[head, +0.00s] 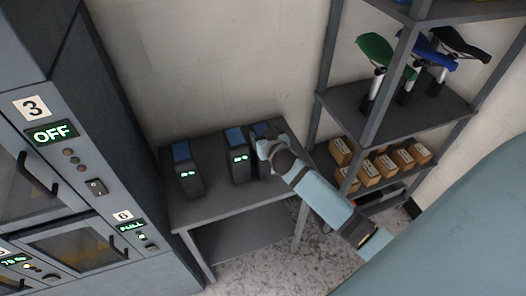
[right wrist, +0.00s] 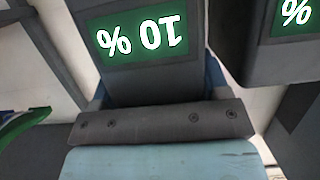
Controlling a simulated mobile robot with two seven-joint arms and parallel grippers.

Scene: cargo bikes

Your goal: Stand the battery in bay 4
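Three dark batteries with blue tops stand upright on a grey table (head: 205,212): a left one (head: 188,172), a middle one (head: 238,160) and a right one (head: 262,130). My right gripper (head: 266,150) is at the top of the right battery and partly covers it. In the right wrist view, a battery close to the gripper (right wrist: 150,118) shows an upside-down green "10 %" display (right wrist: 142,38). The fingers are hidden, so I cannot tell whether they grip it. My left gripper is out of view. No bay labelled 4 shows.
A grey cabinet at the left has bay 3 (head: 30,170), reading OFF, and bay 6 (head: 80,245), reading FULL. A shelf rack (head: 385,118) at the right holds bicycle saddles (head: 385,55) and cardboard boxes (head: 385,165). Bare table shows before the batteries.

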